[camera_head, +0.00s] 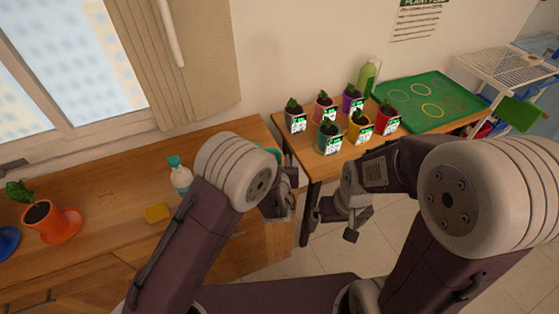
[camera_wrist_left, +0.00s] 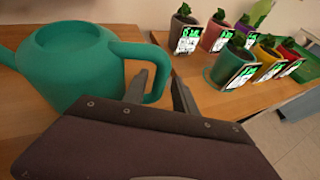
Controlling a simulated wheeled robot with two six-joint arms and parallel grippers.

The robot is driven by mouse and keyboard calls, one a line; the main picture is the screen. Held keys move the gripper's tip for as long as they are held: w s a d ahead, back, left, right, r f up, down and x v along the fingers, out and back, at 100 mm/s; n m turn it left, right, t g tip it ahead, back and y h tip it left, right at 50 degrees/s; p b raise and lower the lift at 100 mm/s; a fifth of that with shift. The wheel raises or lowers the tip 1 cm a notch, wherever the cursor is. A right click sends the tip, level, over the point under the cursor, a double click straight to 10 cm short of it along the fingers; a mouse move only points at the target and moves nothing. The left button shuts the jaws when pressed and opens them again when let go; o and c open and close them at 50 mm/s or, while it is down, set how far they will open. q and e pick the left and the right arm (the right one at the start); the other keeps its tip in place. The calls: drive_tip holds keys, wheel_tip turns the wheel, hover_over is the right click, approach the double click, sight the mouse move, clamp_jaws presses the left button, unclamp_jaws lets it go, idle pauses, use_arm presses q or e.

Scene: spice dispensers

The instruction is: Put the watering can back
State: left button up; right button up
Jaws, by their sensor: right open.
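The teal watering can (camera_wrist_left: 70,60) stands on the wooden counter at the left of the left wrist view. Its spout points left and its looped handle (camera_wrist_left: 128,48) faces my left gripper (camera_wrist_left: 160,82). The gripper's two fingers are apart, one inside the handle loop and one outside it, with a small gap showing beside the handle. In the head view my left gripper (camera_head: 279,200) is at the counter's right end. My left arm hides most of the can there. My right gripper (camera_head: 345,222) is open and empty above the floor.
A second table (camera_head: 312,158) holds several small potted plants (camera_head: 330,137), a green tray (camera_head: 428,100) and a green bottle (camera_head: 369,76). A gap separates the tables.

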use_arm(q)
drive_tip(key=shift+d, duration=0.2)
drive_tip(key=shift+a+r, duration=0.15)
drive_tip(key=shift+r, duration=0.1)
drive_tip(key=v, duration=1.2)
